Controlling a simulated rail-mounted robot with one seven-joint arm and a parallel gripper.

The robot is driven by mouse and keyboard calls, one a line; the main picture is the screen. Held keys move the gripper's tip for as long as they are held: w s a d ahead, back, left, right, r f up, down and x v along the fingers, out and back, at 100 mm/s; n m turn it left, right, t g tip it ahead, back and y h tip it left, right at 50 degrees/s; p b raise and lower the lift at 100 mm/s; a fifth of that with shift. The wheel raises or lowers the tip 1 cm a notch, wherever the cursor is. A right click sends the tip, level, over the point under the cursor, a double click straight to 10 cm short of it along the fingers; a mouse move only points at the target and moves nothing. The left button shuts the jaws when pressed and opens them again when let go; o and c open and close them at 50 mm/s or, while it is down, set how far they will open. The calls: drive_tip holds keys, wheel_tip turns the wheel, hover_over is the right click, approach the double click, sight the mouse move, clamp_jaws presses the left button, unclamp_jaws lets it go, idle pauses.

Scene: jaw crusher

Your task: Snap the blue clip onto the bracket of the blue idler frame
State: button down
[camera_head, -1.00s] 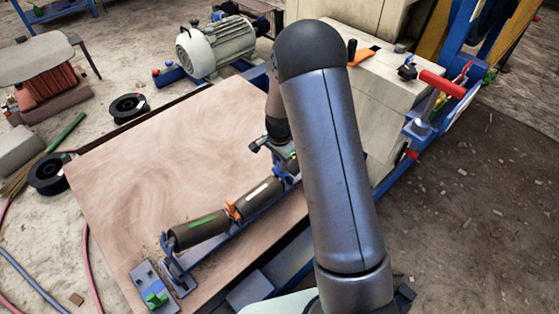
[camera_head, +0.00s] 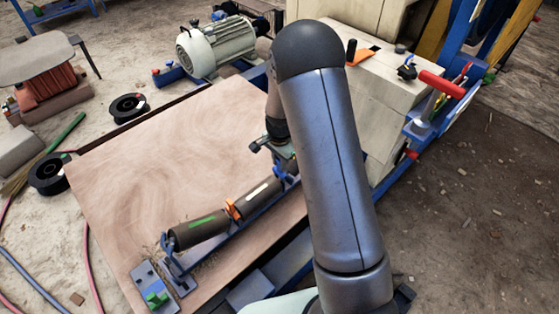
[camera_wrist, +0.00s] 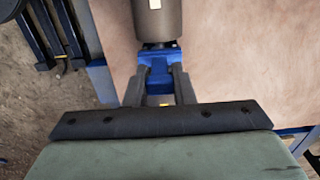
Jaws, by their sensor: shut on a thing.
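The blue idler frame (camera_head: 230,231) lies on the wooden board, carrying dark rollers with green and white marks. An orange piece (camera_head: 233,209) sits between the rollers. My gripper (camera_wrist: 158,74) is at the frame's far right end, beyond the end of a roller (camera_wrist: 158,22). Its two grey fingers are shut on the blue clip (camera_wrist: 159,82), which shows between them. In the head view the blue clip (camera_head: 280,176) is small and partly hidden by my arm. The bracket at this end is mostly hidden, and I cannot tell whether the clip is seated on it.
The wooden board (camera_head: 150,160) is clear left of the frame. A blue plate with a green piece (camera_head: 154,296) lies at its front corner. A motor (camera_head: 218,48) stands behind the board. A pale machine housing (camera_head: 375,90) stands close on the right.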

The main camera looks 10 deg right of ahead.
drive_tip(key=shift+f+b, duration=0.7)
drive_tip(key=shift+f, duration=0.35)
drive_tip(key=c, duration=1.1)
unclamp_jaws()
drive_tip(key=shift+c, duration=0.2)
drive_tip(key=shift+r, duration=0.1)
wheel_tip(320, 180, up, 17)
drive_tip(key=p, duration=0.4)
drive_tip(key=shift+r, duration=0.15)
drive_tip(key=shift+c, duration=0.3)
